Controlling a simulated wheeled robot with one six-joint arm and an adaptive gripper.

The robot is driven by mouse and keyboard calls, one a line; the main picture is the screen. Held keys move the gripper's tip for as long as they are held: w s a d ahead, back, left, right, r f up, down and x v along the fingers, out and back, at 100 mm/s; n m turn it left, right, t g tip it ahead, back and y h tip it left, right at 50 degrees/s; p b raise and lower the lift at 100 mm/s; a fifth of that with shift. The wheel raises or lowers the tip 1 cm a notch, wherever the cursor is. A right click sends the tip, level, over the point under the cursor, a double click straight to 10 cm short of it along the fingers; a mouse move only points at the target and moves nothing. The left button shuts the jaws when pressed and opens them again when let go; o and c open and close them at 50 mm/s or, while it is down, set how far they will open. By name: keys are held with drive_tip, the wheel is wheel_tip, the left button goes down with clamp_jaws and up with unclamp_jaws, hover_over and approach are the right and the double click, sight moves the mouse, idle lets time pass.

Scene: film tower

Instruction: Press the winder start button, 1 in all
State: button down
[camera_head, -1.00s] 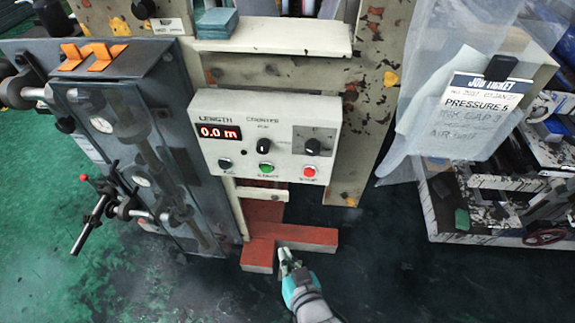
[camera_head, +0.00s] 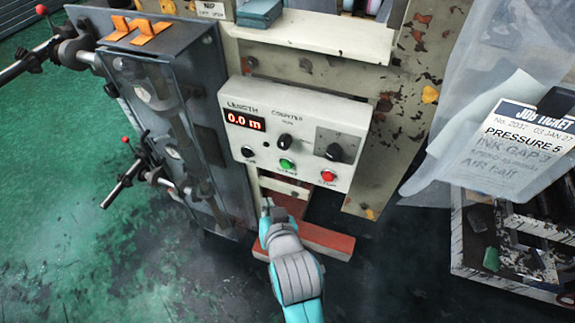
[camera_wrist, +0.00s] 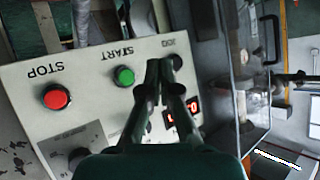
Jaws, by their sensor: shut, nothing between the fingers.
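The winder's length counter panel (camera_head: 312,113) is a cream box with a red display (camera_head: 244,120) reading 0.0 m. Its green start button (camera_head: 287,165) sits at the lower middle, between a black button (camera_head: 248,152) on the left and a red stop button (camera_head: 328,176) on the right. My gripper (camera_head: 267,205) is shut and empty, below the panel in the head view. In the wrist view the panel is upside down; the green button (camera_wrist: 124,76) shows beside my closed fingertips (camera_wrist: 160,68), apart from them in the picture.
A grey cabinet (camera_head: 190,130) with orange switches and lever handles stands left of the panel. A plastic sleeve with a job ticket (camera_head: 535,120) hangs at the right. A red step (camera_head: 325,242) lies below. Open green floor (camera_head: 60,230) is at the left.

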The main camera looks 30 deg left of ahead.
sight(286, 165)
drive_tip(key=w+a, duration=0.2)
drive_tip(key=w, duration=0.6)
drive_tip(key=shift+w, duration=0.3)
drive_tip(key=shift+w, duration=0.1)
idle(1.4)
drive_tip(key=shift+w+a, duration=0.15)
drive_tip(key=shift+w, duration=0.15)
